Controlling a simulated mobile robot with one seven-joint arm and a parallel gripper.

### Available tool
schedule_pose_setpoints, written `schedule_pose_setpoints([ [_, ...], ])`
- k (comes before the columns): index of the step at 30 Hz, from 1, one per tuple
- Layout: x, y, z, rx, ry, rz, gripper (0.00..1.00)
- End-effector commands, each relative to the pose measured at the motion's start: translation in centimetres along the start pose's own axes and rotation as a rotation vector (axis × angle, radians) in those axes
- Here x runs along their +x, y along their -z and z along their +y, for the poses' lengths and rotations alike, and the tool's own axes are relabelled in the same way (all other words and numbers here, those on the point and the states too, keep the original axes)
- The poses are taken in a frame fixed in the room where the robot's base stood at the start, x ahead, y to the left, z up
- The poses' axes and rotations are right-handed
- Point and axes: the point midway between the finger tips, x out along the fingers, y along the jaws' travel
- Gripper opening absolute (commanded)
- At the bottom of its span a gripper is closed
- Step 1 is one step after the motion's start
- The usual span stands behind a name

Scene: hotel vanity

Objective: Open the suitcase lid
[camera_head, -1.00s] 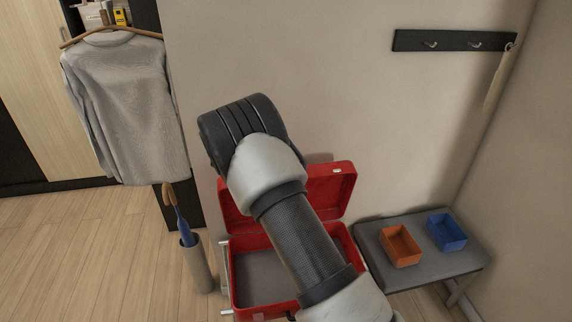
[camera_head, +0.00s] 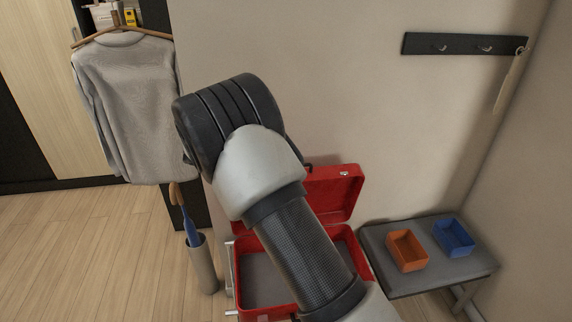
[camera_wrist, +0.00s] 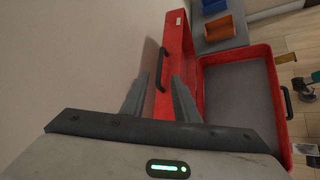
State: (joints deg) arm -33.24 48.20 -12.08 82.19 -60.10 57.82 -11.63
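The red suitcase (camera_head: 361,262) stands open on the floor by the wall, its grey-lined base facing up. Its lid (camera_head: 335,192) is raised, standing roughly upright at the back. My arm covers part of the suitcase in the head view, and my gripper is hidden there. In the wrist view my gripper (camera_wrist: 158,82) has its two fingers apart with nothing clearly held between them. The lid (camera_wrist: 176,52) and its black handle (camera_wrist: 160,68) show just past the fingertips; I cannot tell whether they touch. The lined base (camera_wrist: 238,100) lies to the right.
A grey bench (camera_head: 400,284) right of the suitcase bears an orange box (camera_head: 407,251) and a blue box (camera_head: 454,238). An umbrella stand (camera_head: 203,266) is close on the left. A sweater (camera_head: 130,105) hangs farther left. Wooden floor is clear at left.

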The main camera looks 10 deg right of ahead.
Motion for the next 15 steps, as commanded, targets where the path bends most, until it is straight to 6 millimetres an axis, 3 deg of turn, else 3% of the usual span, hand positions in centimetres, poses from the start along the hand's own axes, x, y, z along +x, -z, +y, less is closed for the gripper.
schedule_pose_setpoints([
  [6,-4.9,0.1,0.0,0.0,-0.002,0.003,0.28],
  [15,-7.6,0.0,0.0,-0.001,-0.001,0.001,0.28],
])
